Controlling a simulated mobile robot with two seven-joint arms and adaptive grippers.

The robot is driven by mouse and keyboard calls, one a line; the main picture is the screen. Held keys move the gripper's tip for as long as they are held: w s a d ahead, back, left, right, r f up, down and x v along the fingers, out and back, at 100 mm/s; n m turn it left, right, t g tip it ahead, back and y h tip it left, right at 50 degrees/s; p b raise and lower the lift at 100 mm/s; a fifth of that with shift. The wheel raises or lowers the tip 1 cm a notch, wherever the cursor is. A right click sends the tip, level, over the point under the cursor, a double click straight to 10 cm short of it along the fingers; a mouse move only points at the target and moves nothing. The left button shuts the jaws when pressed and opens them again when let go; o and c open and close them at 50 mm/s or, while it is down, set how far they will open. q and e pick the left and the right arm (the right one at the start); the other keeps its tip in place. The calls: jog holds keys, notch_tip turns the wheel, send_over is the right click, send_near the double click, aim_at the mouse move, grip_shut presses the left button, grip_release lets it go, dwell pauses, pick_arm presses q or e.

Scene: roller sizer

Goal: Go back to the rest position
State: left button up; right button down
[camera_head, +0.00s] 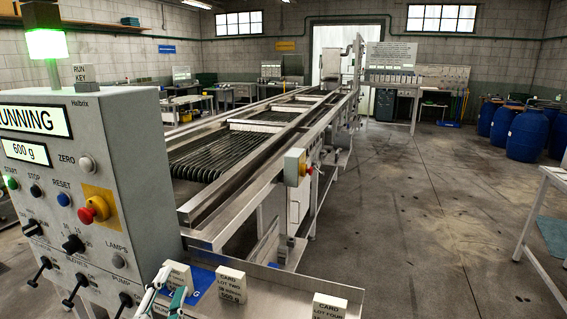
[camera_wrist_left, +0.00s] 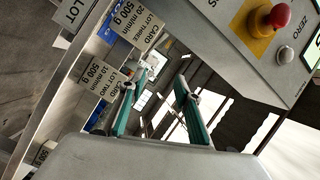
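My left gripper (camera_head: 164,301) shows at the bottom edge of the head view, just right of the lower part of the grey control box (camera_head: 128,140). In the left wrist view its teal fingers (camera_wrist_left: 160,80) stand apart with nothing between them. They are beside the white cards, one marked LOT THREE (camera_wrist_left: 143,25) and one marked LOT TWO (camera_wrist_left: 97,80). I cannot tell whether a finger touches a card. My right gripper is in neither view.
The box displays RUNNING and 600 g under a lit green lamp (camera_head: 45,44). A red stop knob (camera_head: 94,209) sticks out. The roller conveyor (camera_head: 215,152) runs backward. A LOT FOUR card (camera_head: 328,307) stands at front. Blue barrels (camera_head: 527,135) stand right, beyond open floor.

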pick_arm(q)
jog(key=s+a+f+n+g+y, duration=0.25)
jog(key=s+a+f+g, duration=0.35)
jog(key=s+f, duration=0.4)
jog(key=s+a+f+n+g+y, duration=0.2)
jog(key=s+a+f+n+g, duration=0.15)
jog(key=s+a+f, duration=0.6)
jog(key=w+d+f+n+t+h, duration=0.2)
jog(key=d+f+h, duration=0.6)
jog(key=d+f, duration=0.8)
jog(key=shift+w+d+t, duration=0.35)
jog(key=shift+w+d, duration=0.1)
jog(key=shift+d, duration=0.6)
